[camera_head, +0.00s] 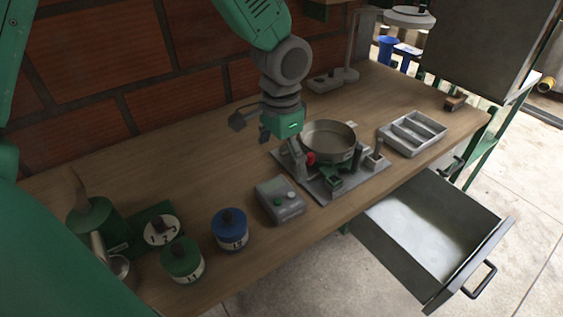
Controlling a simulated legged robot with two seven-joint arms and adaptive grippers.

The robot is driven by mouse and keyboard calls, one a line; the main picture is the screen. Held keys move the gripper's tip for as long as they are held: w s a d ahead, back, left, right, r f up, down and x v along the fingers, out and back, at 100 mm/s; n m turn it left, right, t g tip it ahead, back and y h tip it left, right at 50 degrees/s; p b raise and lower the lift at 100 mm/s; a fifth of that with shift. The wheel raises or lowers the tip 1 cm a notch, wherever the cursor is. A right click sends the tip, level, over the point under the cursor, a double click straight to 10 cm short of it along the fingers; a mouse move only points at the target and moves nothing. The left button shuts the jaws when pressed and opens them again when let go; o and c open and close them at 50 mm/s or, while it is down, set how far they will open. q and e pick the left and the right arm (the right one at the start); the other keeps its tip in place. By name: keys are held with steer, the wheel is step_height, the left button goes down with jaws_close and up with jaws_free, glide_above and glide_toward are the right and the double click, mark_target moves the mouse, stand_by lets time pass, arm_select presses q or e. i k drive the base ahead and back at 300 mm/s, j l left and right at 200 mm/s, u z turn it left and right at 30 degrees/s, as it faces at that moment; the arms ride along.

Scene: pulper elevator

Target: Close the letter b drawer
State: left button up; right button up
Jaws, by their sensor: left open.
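A grey metal drawer (416,285) is pulled well out from under the right part of the workbench. Its inside looks empty, and a dark bar handle (480,281) is on its front. No letter can be read on it. My left gripper (252,128) is open and empty above the workbench, left of a round metal pan. It is far from the drawer, up and to the left of it. My right gripper is not in the picture.
The wooden workbench (190,127) holds a pan (329,140) on a grey base, a grey box with buttons (280,201), a compartment tray (412,133) and blue and green weights (229,229). A dark panel (480,48) stands at the upper right. Floor is free right of the drawer.

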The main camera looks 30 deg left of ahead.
mark_target(428, 232)
steer(key=k+l, duration=0.75)
steer(key=k, duration=0.1)
